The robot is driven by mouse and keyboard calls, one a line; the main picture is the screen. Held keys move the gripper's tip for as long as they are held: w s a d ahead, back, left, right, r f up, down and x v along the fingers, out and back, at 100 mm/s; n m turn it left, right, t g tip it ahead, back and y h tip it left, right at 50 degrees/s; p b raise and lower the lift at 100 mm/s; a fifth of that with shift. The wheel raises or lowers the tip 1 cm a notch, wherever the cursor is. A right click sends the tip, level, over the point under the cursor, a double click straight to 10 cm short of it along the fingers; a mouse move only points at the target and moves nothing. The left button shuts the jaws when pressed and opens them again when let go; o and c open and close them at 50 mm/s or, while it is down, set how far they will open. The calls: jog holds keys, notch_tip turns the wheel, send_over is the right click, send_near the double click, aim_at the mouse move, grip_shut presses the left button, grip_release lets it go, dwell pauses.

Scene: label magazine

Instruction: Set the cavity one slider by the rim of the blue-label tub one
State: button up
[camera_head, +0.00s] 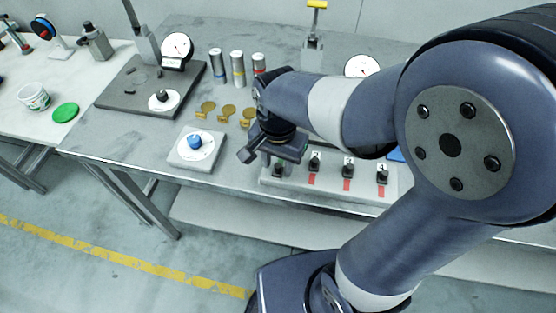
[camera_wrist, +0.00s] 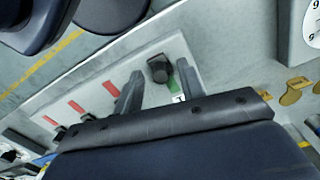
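The slider block (camera_head: 390,193) is a pale plate with several black knobs. In the wrist view, the black knob of the slider marked 1 (camera_wrist: 158,68) has a green strip (camera_wrist: 180,80) beside it; the other sliders show red strips (camera_wrist: 112,88). My gripper (camera_wrist: 160,72) is open, its fingers on either side of that knob with gaps; I cannot tell whether they reach down around it. In the head view my gripper (camera_head: 264,153) hangs over the block's left end. A grey cylinder with a blue band (camera_head: 216,66) stands at the back.
Yellow-banded (camera_head: 237,68) and red-banded (camera_head: 259,66) cylinders stand beside it. Brass tags (camera_head: 227,111) lie in front. A dial plate with a blue knob (camera_head: 195,146) is left of my gripper. A white tub (camera_head: 33,97) and green lid (camera_head: 65,112) are on the left table.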

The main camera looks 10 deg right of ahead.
jog(key=shift+c, duration=0.2)
grip_shut()
dwell(0.5)
